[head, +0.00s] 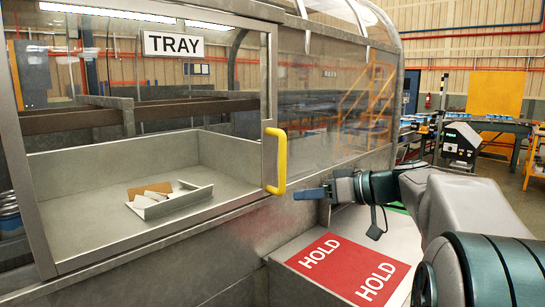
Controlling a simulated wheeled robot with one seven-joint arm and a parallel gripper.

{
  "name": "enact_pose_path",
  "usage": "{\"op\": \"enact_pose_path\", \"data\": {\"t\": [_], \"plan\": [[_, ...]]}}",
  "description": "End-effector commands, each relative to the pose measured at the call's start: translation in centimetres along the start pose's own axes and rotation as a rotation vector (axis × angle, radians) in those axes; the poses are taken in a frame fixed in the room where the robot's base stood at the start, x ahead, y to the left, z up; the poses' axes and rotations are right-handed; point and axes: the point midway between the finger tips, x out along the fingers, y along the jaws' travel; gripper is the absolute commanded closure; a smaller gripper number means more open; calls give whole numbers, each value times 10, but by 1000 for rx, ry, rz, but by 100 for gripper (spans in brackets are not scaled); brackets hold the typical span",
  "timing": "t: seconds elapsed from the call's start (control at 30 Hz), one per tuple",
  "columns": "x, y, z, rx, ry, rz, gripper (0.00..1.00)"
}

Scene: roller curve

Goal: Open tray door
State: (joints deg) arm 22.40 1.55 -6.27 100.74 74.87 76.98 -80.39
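The tray door (142,14) is a clear panel in a grey metal frame, with a white "TRAY" sign (173,44) near its top. It looks shut across the front of the machine. Its yellow upright handle (280,160) sits on the right edge of the frame. Behind the panel, a grey tray (90,165) holds some bent metal and brown pieces (165,196). My gripper (308,193), with blue fingers, is just right of the handle's lower end in the picture and looks apart from it. The fingers are seen side-on, so their opening cannot be told.
Below my gripper is a ledge with a red "HOLD" panel (345,265) and a partly hidden green area. The machine's clear guard (340,90) runs beyond the door to the right. A yellow stair (370,100) and conveyor tables (490,125) stand farther back.

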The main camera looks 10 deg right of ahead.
Motion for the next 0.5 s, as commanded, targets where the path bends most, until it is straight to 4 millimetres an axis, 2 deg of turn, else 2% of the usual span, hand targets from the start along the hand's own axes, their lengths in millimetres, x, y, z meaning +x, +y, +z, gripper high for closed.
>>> {"op": "enact_pose_path", "data": {"t": [0.03,0.1,0.2,0.3,0.4,0.5], "plan": [[-10,15,-17,-60,71,1,63],[-22,28,-38,-147,160,2,63],[-36,39,-59,-240,249,9,63],[-44,45,-70,-293,298,18,63],[-41,46,-76,-312,315,19,63],[-29,45,-81,-312,315,16,63]]}}
